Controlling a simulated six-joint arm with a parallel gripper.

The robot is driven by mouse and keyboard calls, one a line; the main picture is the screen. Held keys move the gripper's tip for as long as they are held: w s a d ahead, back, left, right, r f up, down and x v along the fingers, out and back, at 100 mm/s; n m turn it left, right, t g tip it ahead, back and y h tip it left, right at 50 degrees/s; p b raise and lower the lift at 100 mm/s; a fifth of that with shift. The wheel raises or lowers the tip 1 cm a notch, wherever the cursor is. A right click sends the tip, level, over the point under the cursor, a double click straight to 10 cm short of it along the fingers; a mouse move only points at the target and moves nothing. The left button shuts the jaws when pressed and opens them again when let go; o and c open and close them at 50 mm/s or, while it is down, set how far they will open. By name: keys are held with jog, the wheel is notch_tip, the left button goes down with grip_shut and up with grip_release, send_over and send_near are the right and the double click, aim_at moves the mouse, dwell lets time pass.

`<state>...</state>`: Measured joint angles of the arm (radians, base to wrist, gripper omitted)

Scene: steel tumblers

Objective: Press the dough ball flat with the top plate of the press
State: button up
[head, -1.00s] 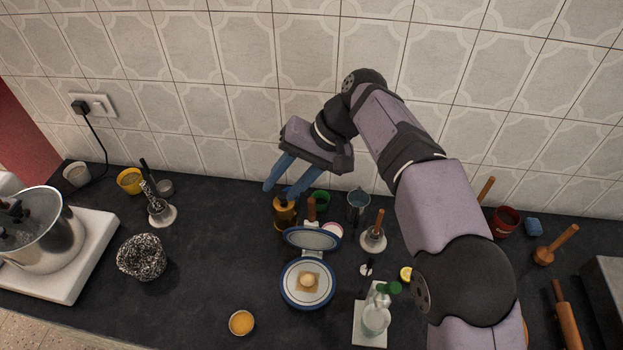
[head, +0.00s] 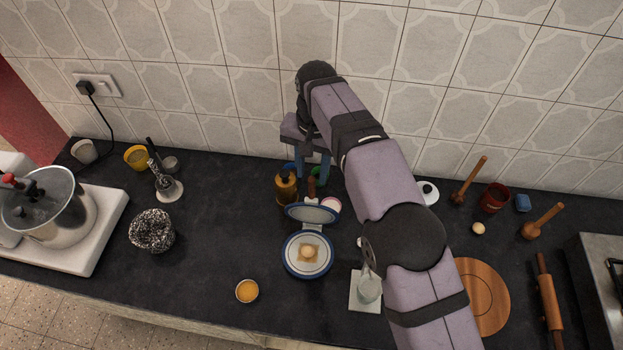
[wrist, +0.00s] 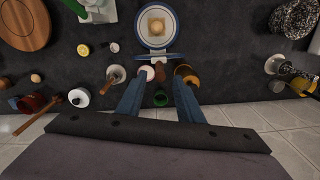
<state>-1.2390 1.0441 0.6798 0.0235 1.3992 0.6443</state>
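The press stands open on the counter. Its round white base with a blue rim (head: 290,250) holds the dough ball (head: 308,252), still rounded, on a brown square. Its top plate (head: 313,214) is raised at the back, and the brown handle (head: 311,188) sticks up behind it. In the wrist view the dough ball (wrist: 157,25) is ahead and the top plate (wrist: 155,57) shows nearly edge-on. My gripper (head: 306,173) is open behind the press, blue fingers pointing down. The handle (wrist: 160,73) appears between the fingertips in the wrist view; contact cannot be told.
An amber bottle (head: 286,187) stands close left of the handle, with a green cup (head: 320,176) behind. A small orange bowl (head: 247,290) is front left. The tiled wall is close behind my gripper.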

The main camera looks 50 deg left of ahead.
aim_at(312, 193)
jog(key=shift+f+p, duration=1.1)
jog(key=shift+f, duration=1.35)
grip_shut()
